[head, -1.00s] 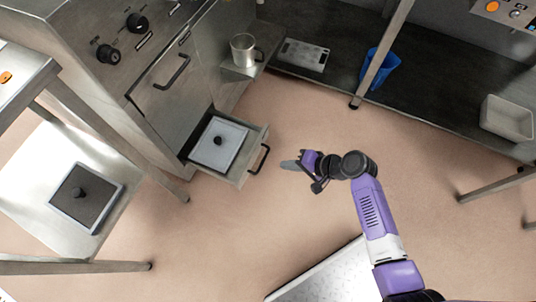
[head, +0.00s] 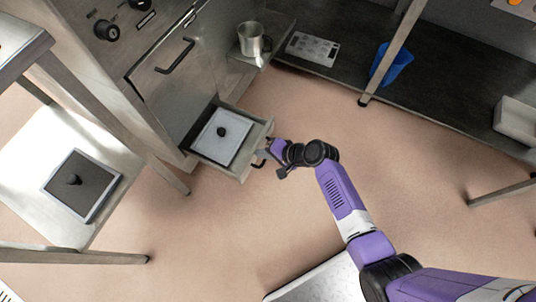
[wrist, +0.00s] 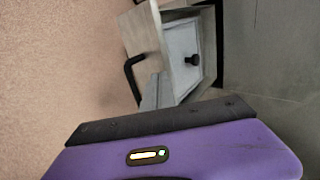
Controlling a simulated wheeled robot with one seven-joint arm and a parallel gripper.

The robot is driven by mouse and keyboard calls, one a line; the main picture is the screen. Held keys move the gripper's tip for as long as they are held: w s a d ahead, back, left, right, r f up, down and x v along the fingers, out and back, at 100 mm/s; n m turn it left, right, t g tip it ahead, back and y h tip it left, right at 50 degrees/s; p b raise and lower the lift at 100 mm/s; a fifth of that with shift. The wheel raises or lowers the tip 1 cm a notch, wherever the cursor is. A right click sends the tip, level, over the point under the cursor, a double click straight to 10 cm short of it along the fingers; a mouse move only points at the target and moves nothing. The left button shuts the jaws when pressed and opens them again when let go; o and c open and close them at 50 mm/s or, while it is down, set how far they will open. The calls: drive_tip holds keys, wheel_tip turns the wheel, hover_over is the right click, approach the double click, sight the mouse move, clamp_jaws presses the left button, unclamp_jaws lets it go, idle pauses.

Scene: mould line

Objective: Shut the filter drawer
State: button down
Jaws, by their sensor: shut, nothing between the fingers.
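The filter drawer (head: 243,172) stands pulled out low on the steel machine. A pale square filter with a black knob (head: 221,133) lies in it. The drawer front carries a black bar handle (head: 260,159); in the wrist view the handle (wrist: 131,78) and the open drawer (wrist: 176,14) show above my purple gripper housing. My gripper (head: 264,154) is shut and empty, with its tips at the drawer front near the handle. I cannot tell whether it touches. In the wrist view a grey fingertip (wrist: 151,96) shows just beside the drawer front.
A closed panel with a bar handle (head: 176,57) is above the drawer. A metal mug (head: 250,40) stands on a small side shelf. A dark filter (head: 82,184) lies on the lower shelf at left. A blue bin (head: 392,66) is at the back. The floor to the right is clear.

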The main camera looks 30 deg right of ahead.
idle(0.3)
drive_tip(key=w+a+b, duration=0.1)
drive_tip(key=w+a, duration=0.3)
drive_tip(key=w, duration=0.1)
drive_tip(key=w+a+b, duration=0.2)
drive_tip(key=w+a, duration=0.2)
drive_tip(key=w, duration=0.2)
drive_tip(key=w+a+b, duration=0.2)
drive_tip(key=w+a, duration=0.2)
drive_tip(key=w, duration=0.2)
drive_tip(key=shift+a, duration=0.15)
drive_tip(key=shift+s, duration=0.15)
